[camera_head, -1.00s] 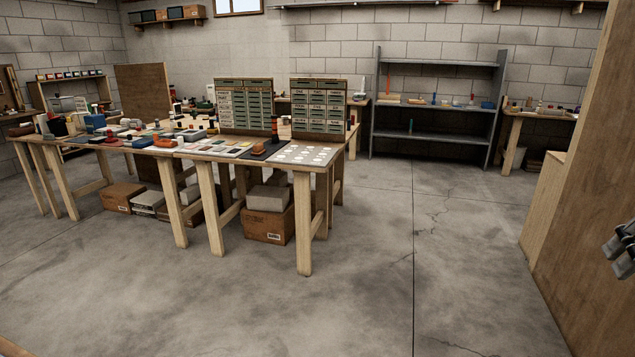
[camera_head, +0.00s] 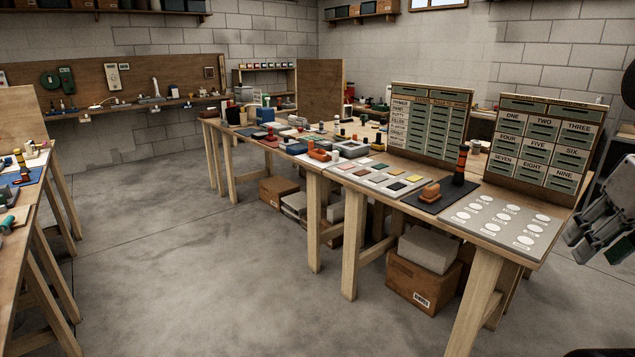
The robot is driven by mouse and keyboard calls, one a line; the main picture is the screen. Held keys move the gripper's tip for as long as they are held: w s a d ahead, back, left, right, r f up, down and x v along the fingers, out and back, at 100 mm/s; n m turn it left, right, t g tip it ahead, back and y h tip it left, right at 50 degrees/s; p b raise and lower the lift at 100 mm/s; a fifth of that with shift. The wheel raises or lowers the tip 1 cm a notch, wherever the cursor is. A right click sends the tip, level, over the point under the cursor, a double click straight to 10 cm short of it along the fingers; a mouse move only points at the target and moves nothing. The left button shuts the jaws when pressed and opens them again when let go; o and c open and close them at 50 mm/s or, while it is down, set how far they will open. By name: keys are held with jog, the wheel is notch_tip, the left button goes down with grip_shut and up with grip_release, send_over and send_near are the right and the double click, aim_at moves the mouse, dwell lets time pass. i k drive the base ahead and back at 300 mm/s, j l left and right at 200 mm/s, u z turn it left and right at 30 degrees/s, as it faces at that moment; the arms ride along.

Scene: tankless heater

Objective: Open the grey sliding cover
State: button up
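I cannot make out the grey sliding cover for certain at this distance. A grey box-like item (camera_head: 349,151) lies among small things on the long wooden table, but I cannot tell if it has a cover. My gripper (camera_head: 580,245) shows at the right edge, in front of the near end of that table and apart from it. Its fingers point down and left. Nothing shows in it, and I cannot tell how far apart its fingers are.
The long table (camera_head: 500,250) holds label boards, a white-dotted sheet (camera_head: 503,222) and a black mat. Cardboard boxes (camera_head: 424,279) sit underneath. Another bench (camera_head: 28,215) stands at the left. A wall board with a shelf (camera_head: 135,107) is behind. Open concrete floor lies between the tables.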

aim_at(287, 142)
jog(key=i+j+u, duration=0.2)
jog(key=i+u, duration=0.25)
jog(key=i, duration=0.25)
jog(key=i+u, duration=0.45)
jog(key=i, duration=0.25)
jog(key=i+l+u, duration=0.45)
jog(key=i, duration=0.2)
jog(key=i+j+z, duration=0.15)
jog(key=i, duration=0.35)
jog(key=i+z, duration=0.2)
jog(key=i, duration=0.35)
jog(key=i+j+z, duration=0.15)
jog(key=i, duration=0.3)
jog(key=i+j+z, duration=0.1)
jog(key=i+z, duration=0.15)
jog(key=i+j+z, duration=0.2)
jog(key=i, duration=0.15)
